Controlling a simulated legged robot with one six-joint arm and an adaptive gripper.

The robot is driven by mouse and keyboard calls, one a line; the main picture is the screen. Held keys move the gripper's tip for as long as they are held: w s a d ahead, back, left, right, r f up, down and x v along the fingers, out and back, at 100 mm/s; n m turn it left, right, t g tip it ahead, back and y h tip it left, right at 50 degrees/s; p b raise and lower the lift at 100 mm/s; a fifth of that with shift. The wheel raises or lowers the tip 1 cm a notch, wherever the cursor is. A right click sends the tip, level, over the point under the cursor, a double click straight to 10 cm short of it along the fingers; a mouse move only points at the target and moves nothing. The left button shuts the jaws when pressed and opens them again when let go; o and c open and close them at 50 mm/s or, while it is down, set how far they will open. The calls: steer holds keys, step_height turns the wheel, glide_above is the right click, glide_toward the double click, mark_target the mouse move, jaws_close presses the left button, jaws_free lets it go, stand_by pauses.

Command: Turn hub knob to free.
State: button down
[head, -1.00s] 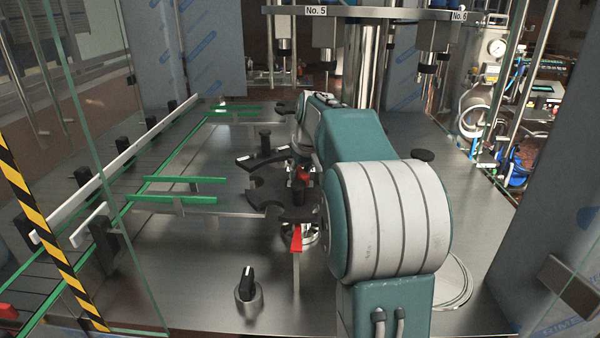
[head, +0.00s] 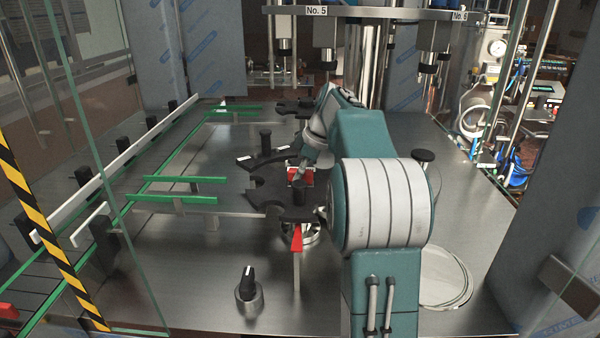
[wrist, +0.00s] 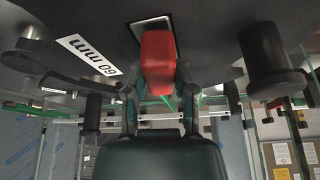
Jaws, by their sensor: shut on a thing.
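The hub knob, a red block-shaped handle (head: 298,175), sits at the black star-shaped plates in the middle of the steel table. In the wrist view the red knob (wrist: 158,62) stands out from a dark plate, with a pale label patch behind it. My gripper (wrist: 158,88) has its two fingers on either side of the red knob and is shut on it. In the head view my gripper (head: 303,166) is small and partly hidden by my arm. I cannot read the knob's setting.
Black star plates (head: 268,190) surround the hub; a "60 mm" label (wrist: 88,55) and a black post (wrist: 268,62) are near. Green guide rails (head: 180,198) lie left.

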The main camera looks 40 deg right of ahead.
steer(key=shift+f+n+g+y, duration=0.1)
steer(key=shift+n+g+y, duration=0.25)
steer(key=shift+n, duration=0.75)
steer(key=shift+c, duration=2.2)
jaws_free()
steer(key=shift+d, duration=0.1)
steer(key=v, duration=1.1)
steer(key=shift+d+r, duration=0.15)
steer(key=shift+r, duration=0.25)
